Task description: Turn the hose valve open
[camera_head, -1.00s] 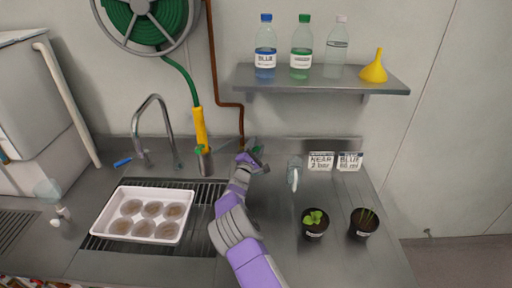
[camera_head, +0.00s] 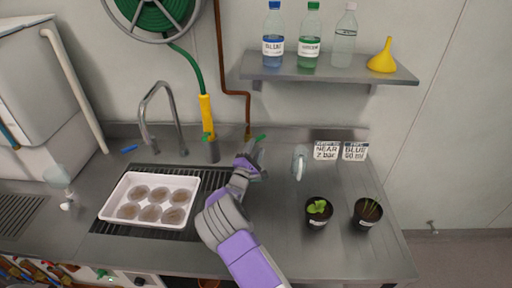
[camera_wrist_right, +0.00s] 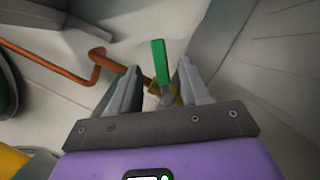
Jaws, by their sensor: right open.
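The hose valve is a brass body (camera_wrist_right: 172,97) with a green lever handle (camera_wrist_right: 160,62) on the copper pipe low at the back wall. The green lever (camera_head: 261,137) also shows in the head view, just beyond my right gripper (camera_head: 250,155). In the right wrist view my right gripper (camera_wrist_right: 158,78) is open, and the lever stands in the gap between its two fingers, apart from both as far as I can tell. The lever points upward in that view. The fingers partly hide the valve body. My left gripper is not in view.
A yellow hose nozzle (camera_head: 206,112) hangs left of the valve. A faucet (camera_head: 160,115) and a white tray of pots (camera_head: 112,212) stand left. Two potted plants (camera_head: 319,211) stand right. A shelf (camera_head: 330,73) with bottles is above.

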